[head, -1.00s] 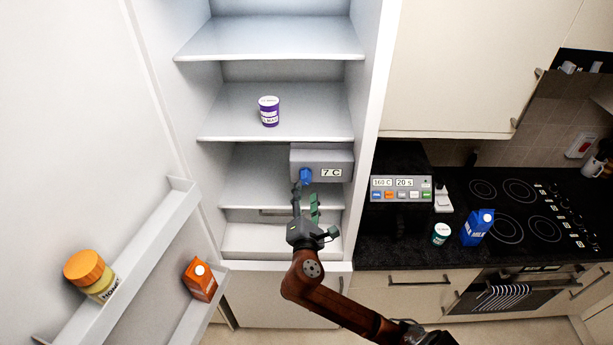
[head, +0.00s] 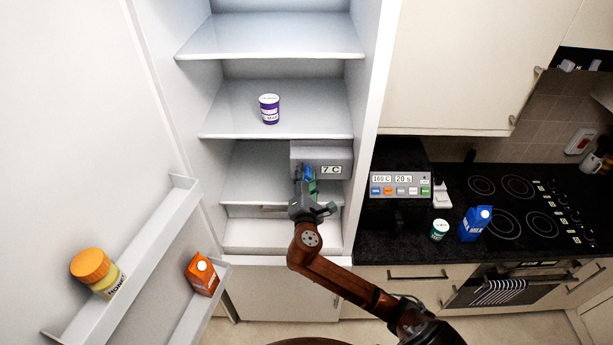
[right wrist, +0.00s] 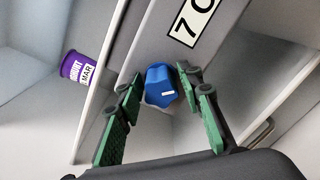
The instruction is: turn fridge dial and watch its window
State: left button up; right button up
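The blue fridge dial (right wrist: 160,84) is on the underside or front of a grey control box (head: 322,153); a short white mark shows on it in the right wrist view. The box's window (head: 331,170) reads "7 C"; it also shows, tilted, in the right wrist view (right wrist: 194,20). My right gripper (head: 306,176) is at the dial and partly hides it in the head view. In the right wrist view its green fingers (right wrist: 160,80) stand apart on either side of the dial, with what look like narrow gaps. My left gripper is not in view.
A purple yoghurt pot (head: 269,109) stands on the shelf (head: 230,122) above the box. The open fridge door at left holds a honey jar (head: 97,272) and an orange carton (head: 201,275). At right are a panel with buttons (head: 401,186), a green-labelled pot (head: 439,230), a blue carton (head: 475,223) and a hob (head: 515,210).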

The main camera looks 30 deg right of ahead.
jog(key=c, duration=0.8)
jog(key=shift+c, duration=0.2)
jog(key=shift+f+m, duration=0.15)
jog(key=shift+m, duration=0.15)
jog(key=m+b, duration=0.1)
jog(key=m, duration=0.1)
jog(key=shift+f+m+b, duration=0.1)
jog(key=shift+m+b, duration=0.2)
jog(key=m+b, duration=0.1)
jog(key=m, duration=0.2)
jog(key=shift+f+m+b, duration=0.1)
jog(key=shift+m+b, duration=0.2)
jog(key=shift+b, duration=0.05)
jog(key=m+b, duration=0.1)
jog(key=m, duration=0.2)
jog(key=shift+m+b, duration=0.9)
jog(key=shift+m, duration=0.9)
